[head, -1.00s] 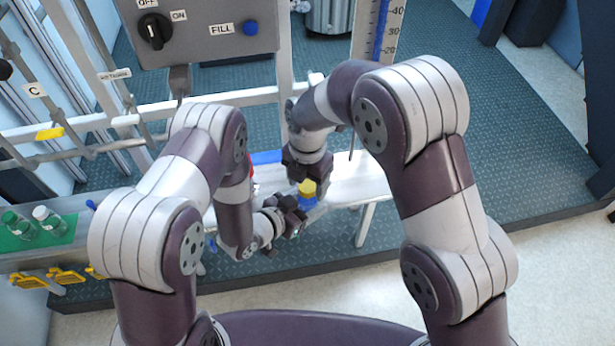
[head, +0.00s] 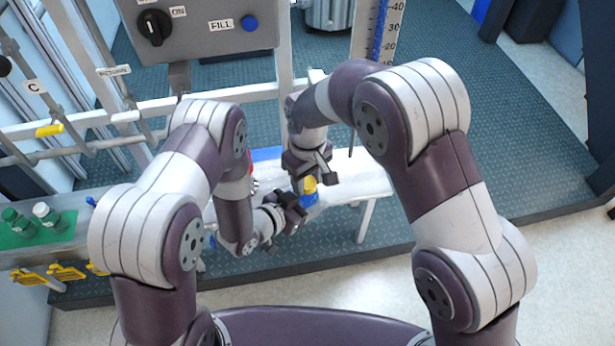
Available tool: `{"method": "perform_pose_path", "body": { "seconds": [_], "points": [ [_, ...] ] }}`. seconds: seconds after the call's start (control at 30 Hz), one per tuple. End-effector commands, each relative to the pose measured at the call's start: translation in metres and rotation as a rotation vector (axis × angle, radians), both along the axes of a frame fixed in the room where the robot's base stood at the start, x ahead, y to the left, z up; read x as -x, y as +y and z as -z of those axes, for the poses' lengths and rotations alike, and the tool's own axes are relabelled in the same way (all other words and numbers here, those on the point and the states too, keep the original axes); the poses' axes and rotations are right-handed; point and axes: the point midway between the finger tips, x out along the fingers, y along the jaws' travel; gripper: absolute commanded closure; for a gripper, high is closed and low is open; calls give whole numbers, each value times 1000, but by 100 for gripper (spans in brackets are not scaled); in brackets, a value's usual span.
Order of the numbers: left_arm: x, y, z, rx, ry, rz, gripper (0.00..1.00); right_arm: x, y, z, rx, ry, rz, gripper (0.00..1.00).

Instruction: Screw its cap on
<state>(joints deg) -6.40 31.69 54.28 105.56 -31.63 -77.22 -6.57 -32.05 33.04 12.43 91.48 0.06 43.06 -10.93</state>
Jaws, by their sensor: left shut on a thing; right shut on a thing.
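A yellow cap (head: 310,184) sits at the top of a small blue container (head: 311,199), above the pale bench. My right gripper (head: 312,179) reaches down from above and is shut on the yellow cap; its dark jaws partly hide it. My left gripper (head: 300,204) comes in from the left and is shut on the blue container, whose lower part it hides. The cap is at the container's mouth, but I cannot tell how far the thread is engaged.
A white bench (head: 360,188) lies under the grippers. At the left, green-capped bottles (head: 45,213) stand on a green mat (head: 28,238). A grey control box (head: 205,30) and pipe rails are behind. Open floor lies at the right.

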Motion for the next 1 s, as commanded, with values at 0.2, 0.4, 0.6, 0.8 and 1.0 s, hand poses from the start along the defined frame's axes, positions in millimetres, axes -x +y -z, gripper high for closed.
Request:
{"method": "perform_pose_path", "body": {
  "seconds": [0.2,0.4,0.6,0.8,1.0],
  "points": [
    [0,0,0,0,0,2,100,-1,0,0,-1,-2,878,93],
    [0,0,0,1,0,2,100,-1,1,0,-1,-1,1700,93],
    [1,0,0,1,0,2,100,-1,1,1,-1,1,2460,93],
    [1,0,0,1,0,2,100,-1,1,1,-1,1,2799,93],
    [0,0,0,0,0,1,100,-1,1,1,0,2,2795,27]
  ]
}}
